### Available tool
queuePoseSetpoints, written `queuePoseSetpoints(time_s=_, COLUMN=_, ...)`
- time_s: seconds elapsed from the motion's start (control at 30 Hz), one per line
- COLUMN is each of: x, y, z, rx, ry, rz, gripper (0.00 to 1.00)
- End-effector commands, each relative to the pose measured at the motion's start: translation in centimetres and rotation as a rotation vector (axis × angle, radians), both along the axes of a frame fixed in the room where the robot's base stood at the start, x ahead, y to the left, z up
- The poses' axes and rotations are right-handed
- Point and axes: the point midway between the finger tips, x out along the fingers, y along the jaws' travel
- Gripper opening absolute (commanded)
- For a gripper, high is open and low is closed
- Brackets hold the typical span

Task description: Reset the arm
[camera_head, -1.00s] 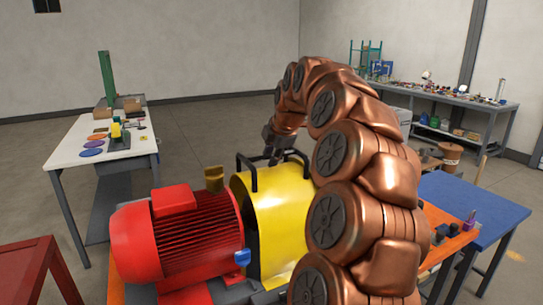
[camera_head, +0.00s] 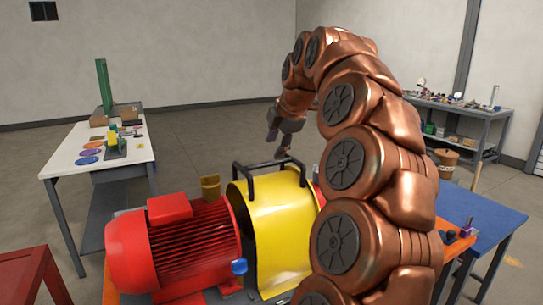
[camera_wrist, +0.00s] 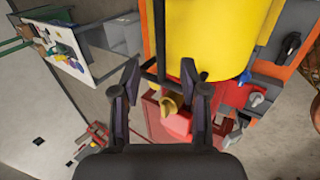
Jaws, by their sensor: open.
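My gripper (camera_head: 282,152) is open and empty, on my copper-coloured arm curving in from the right. It hangs just above and behind the yellow guard (camera_head: 262,235), apparently clear of its two black handles (camera_head: 270,166). In the wrist view both fingers (camera_wrist: 160,76) are spread with nothing held between them. One dark handle bar (camera_wrist: 160,40) and the yellow guard (camera_wrist: 215,35) lie beyond them. The guard stands beside the red motor (camera_head: 185,245). My arm hides the right part of the guard and what is behind it.
A white-topped table (camera_head: 62,160) with small parts stands at the left. A blue table (camera_head: 480,222) stands at the right, and a cluttered grey bench (camera_head: 470,108) at the back right. A red table (camera_head: 25,275) is at the lower left. Floor is open behind the guard.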

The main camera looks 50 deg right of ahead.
Motion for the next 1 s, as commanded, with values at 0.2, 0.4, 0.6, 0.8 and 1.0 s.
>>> queuePoseSetpoints(time_s=0.2, x=-1.3, y=0.4, z=2.1, rx=-0.001, ry=-0.002, rz=0.000, gripper=0.44)
queuePoseSetpoints(time_s=0.4, x=-1.7, y=0.6, z=2.6, rx=0.002, ry=0.003, rz=0.001, gripper=0.44)
queuePoseSetpoints(time_s=0.6, x=-1.7, y=0.7, z=2.5, rx=0.003, ry=0.003, rz=0.001, gripper=0.44)
queuePoseSetpoints(time_s=0.8, x=-0.6, y=4.6, z=1.1, rx=0.064, ry=0.026, rz=-0.016, gripper=0.44)
queuePoseSetpoints(time_s=1.0, x=0.0, y=12.8, z=-2.5, rx=0.195, ry=0.092, rz=-0.093, gripper=0.44)
